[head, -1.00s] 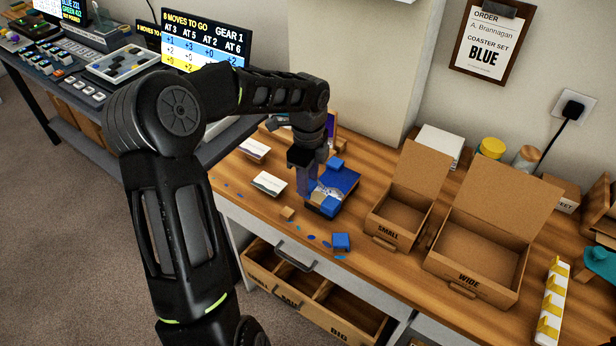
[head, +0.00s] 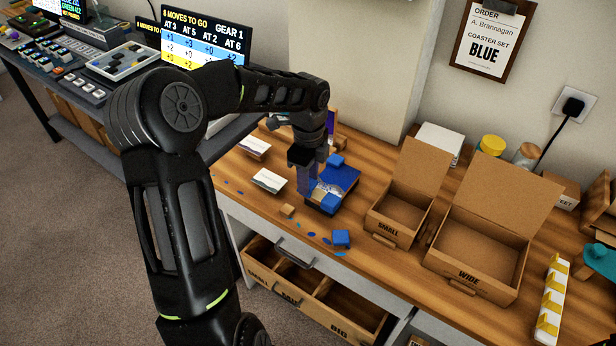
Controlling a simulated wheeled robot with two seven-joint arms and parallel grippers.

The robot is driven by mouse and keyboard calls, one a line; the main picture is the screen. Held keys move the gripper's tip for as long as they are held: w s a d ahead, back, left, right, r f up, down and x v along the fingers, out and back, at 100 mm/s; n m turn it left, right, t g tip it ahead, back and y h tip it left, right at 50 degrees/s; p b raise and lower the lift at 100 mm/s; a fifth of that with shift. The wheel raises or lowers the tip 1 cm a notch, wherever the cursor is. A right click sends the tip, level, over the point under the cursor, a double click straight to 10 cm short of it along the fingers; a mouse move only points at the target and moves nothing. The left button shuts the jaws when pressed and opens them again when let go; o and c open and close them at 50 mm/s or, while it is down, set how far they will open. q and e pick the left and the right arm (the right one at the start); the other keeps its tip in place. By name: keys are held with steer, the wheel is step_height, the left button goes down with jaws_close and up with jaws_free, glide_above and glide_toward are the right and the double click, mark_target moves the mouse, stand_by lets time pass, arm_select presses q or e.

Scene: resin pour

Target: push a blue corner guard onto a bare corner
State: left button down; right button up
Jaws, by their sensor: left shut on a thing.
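A blue coaster stack (head: 341,180) lies on the wooden bench. Blue corner guards sit at its far corner (head: 336,160) and its near corner (head: 330,202). A loose blue corner guard (head: 340,238) lies on the bench in front of it. My left gripper (head: 305,188) points down at the left corner of the stack. It is shut on what seems to be a blue corner guard, mostly hidden by the fingers. I cannot tell whether that guard is seated on the corner. My right gripper is not in view.
White cards (head: 269,181) lie left of the stack. A small wooden block (head: 287,210) and blue chips lie in front. Open cardboard boxes marked SMALL (head: 390,234) and WIDE (head: 467,282) stand to the right. An open drawer (head: 318,301) sticks out below the bench edge.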

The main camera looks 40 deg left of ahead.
arm_select(q)
steer(key=shift+f, duration=0.2)
steer(key=shift+f, duration=0.3)
steer(key=shift+f+b, duration=0.4)
steer(key=shift+f, duration=0.05)
stand_by(0.5)
steer(key=shift+w+d+f, duration=0.1)
steer(key=shift+w+d, duration=0.05)
stand_by(0.5)
steer(key=c, duration=0.9)
jaws_free()
step_height(320, 180, up, 8)
steer(key=p, duration=0.6)
